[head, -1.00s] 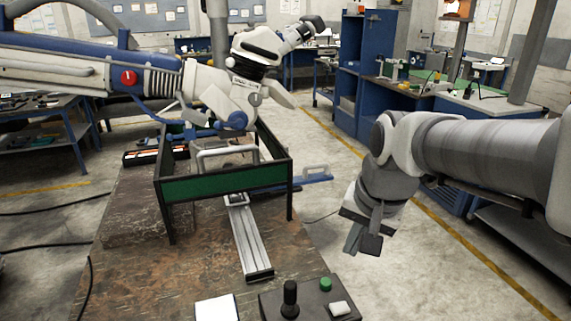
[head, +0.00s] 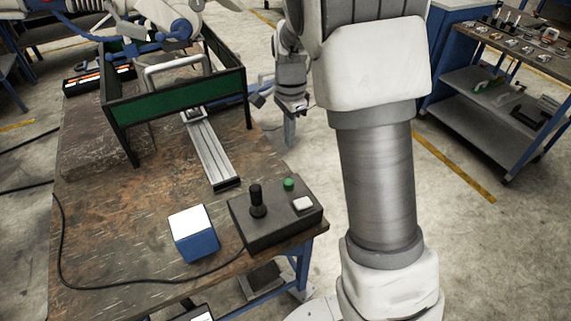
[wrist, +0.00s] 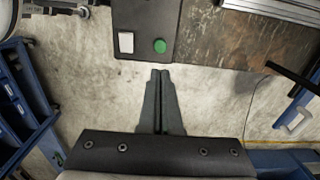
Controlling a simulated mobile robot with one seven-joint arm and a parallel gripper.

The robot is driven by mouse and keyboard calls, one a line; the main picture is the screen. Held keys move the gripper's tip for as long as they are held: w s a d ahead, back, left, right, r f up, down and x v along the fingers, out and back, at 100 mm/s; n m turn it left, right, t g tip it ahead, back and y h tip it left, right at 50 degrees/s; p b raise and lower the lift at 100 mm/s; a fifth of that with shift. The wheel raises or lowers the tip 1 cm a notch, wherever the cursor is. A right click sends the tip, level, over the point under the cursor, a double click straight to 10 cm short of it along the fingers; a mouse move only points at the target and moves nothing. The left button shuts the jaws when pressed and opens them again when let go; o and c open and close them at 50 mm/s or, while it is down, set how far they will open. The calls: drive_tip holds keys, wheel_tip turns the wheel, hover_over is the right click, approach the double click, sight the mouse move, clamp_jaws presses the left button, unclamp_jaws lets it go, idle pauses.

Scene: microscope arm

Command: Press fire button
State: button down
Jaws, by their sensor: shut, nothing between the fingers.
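A dark control box (head: 270,235) sits at the near right corner of the table. It carries a black joystick (head: 257,200), a round green button (head: 289,184) and a white square button (head: 303,204). No label shows which is the fire button. My gripper (head: 290,132) is shut and empty, hanging beyond the box off the table's right side. In the wrist view, the tips of my gripper (wrist: 160,74) point toward the green button (wrist: 160,46), just short of the box edge in the picture. The white button (wrist: 126,43) is left of it.
A blue box with a white top (head: 193,232) stands left of the control box. A metal rail (head: 212,150) and a green-panelled frame (head: 180,93) are farther back on the wooden table (head: 110,220). A cable (head: 140,284) crosses the table front.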

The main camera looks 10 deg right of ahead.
sight(289, 182)
drive_tip(key=shift+w+f, duration=0.2)
drive_tip(key=shift+f, duration=0.1)
wheel_tip(289, 182, down, 14)
idle(0.7)
drive_tip(key=shift+f, duration=0.1)
